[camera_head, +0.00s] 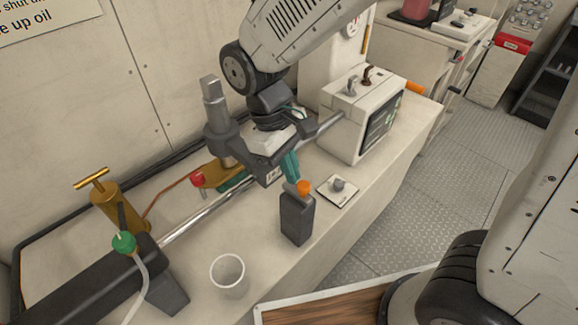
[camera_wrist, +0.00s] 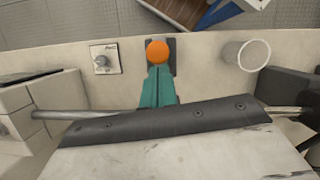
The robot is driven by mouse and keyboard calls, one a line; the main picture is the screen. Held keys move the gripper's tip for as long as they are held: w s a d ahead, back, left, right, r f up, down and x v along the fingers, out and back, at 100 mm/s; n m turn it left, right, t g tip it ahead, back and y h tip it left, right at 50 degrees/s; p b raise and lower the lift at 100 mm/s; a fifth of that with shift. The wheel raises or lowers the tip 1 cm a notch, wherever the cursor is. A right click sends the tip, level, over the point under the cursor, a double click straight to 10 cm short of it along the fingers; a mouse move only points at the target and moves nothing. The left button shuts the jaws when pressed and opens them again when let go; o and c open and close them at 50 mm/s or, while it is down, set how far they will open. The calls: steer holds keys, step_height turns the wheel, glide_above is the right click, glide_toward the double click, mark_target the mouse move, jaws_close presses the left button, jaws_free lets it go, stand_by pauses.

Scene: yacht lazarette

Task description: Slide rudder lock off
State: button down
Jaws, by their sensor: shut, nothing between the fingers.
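I cannot tell for sure which part is the rudder lock. A pale square plate with a grey knob (camera_head: 338,186) lies on the bench; it also shows in the wrist view (camera_wrist: 103,61), with small unreadable lettering. A steel rod (camera_head: 190,222) runs along the bench from a dark cylinder (camera_head: 75,283) towards a white box, passing behind my gripper. My gripper (camera_head: 292,174) has teal fingers, shut and empty, left of the plate. In the wrist view its fingertips (camera_wrist: 158,72) point at the orange cap of a black bottle, close to it; contact is unclear.
The black bottle (camera_head: 297,221) stands near the bench's front edge. A white cup (camera_head: 228,275) stands left of it. A brass pump (camera_head: 116,210) and a red knob (camera_head: 198,179) are behind the rod. The white box with a screen (camera_head: 352,125) bounds the right.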

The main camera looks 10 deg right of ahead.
steer(key=v, duration=1)
steer(key=s+d+r+m+t+y, duration=0.1)
steer(key=s+d+m, duration=0.3)
steer(key=d, duration=0.6)
steer(key=s+d+r+m+t+y, duration=0.1)
steer(key=s+d+r+m+t, duration=0.1)
steer(key=s+d, duration=0.6)
steer(key=shift+s+d+m+t+y, duration=0.25)
steer(key=shift+d+m+t, duration=0.25)
steer(key=shift+d+m, duration=0.55)
steer(key=shift+a, duration=0.15)
